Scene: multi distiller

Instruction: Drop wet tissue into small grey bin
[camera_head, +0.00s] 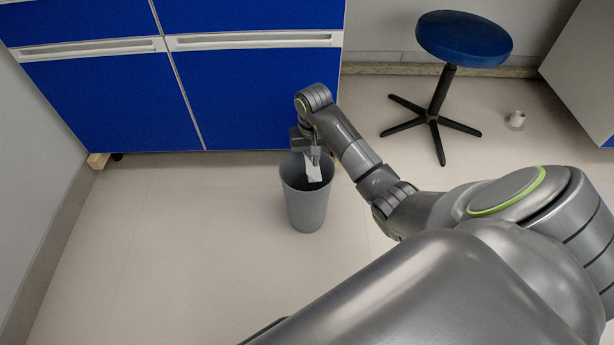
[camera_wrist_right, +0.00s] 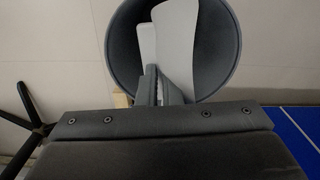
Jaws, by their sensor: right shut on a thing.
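The small grey bin (camera_head: 306,207) stands upright on the floor in front of the blue cabinet. My right gripper (camera_head: 314,155) is over the bin's opening, shut on the wet tissue (camera_head: 313,170), a white strip that hangs down over the bin mouth. In the right wrist view the tissue (camera_wrist_right: 176,40) spreads from the fingers (camera_wrist_right: 160,85) across the round opening of the bin (camera_wrist_right: 222,75). The fingertips are partly hidden by the tissue. My left gripper is in neither view.
A blue cabinet (camera_head: 255,95) stands close behind the bin. The floor (camera_head: 190,250) left of the bin is clear.

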